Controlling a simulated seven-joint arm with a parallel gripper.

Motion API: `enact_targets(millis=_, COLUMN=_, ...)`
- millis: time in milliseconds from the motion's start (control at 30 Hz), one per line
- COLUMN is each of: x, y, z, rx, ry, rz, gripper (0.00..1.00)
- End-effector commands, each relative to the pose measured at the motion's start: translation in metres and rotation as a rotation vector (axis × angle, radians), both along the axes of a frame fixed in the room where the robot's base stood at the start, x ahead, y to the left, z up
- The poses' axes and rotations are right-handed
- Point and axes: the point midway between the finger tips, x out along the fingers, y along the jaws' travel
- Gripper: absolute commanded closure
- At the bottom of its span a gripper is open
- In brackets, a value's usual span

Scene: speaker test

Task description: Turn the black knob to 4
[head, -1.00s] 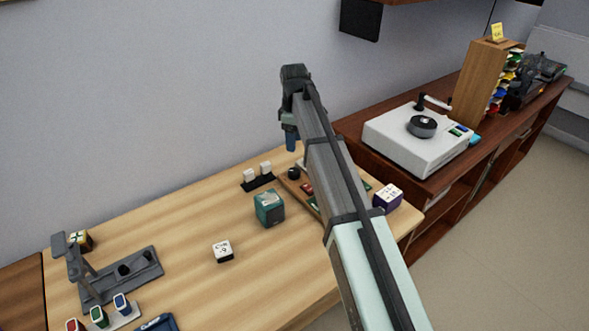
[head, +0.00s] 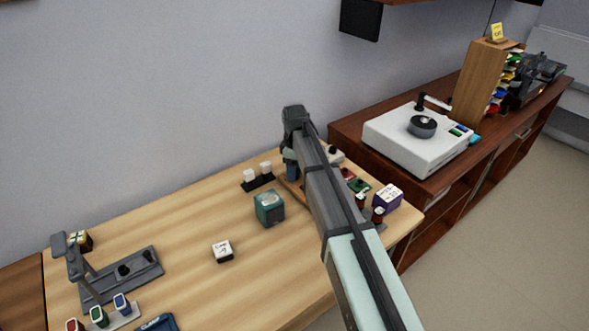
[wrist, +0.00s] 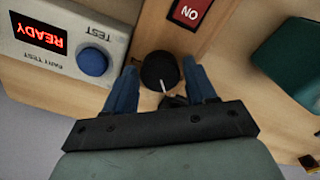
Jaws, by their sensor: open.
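The black knob (wrist: 158,70) is in the upper middle of the wrist view, on a light wooden board (wrist: 222,75). A white pointer line on it points toward the bottom of that picture. No numbers around it are readable. My gripper (wrist: 160,67) is open, with one blue finger on each side of the knob and small gaps visible between them. I cannot tell how far down the fingers reach. In the head view my gripper (head: 291,170) is low over the board and hides the knob.
A grey test box (wrist: 70,38) with a red READY display and blue button stands close by the knob. A red ON switch (wrist: 188,12) is on the board. A teal cube (head: 269,208) and a white two-switch stand (head: 257,177) are nearby on the table.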

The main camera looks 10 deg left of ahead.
Motion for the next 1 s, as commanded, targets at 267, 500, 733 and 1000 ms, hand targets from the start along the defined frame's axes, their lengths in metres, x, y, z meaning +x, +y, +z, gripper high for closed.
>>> enact_targets(millis=267, x=0.0000, y=0.0000, z=-0.0007, rx=0.000, ry=0.000, rz=0.000, gripper=0.45)
enact_targets(millis=500, x=-0.0001, y=-0.0001, z=-0.0006, rx=0.000, ry=0.000, rz=0.000, gripper=0.68)
enact_targets(millis=733, x=-0.0002, y=-0.0001, z=-0.0006, rx=0.000, ry=0.001, rz=0.000, gripper=0.85)
enact_targets(millis=1000, x=-0.0003, y=0.0001, z=-0.0004, rx=-0.001, ry=0.001, rz=-0.048, gripper=0.85)
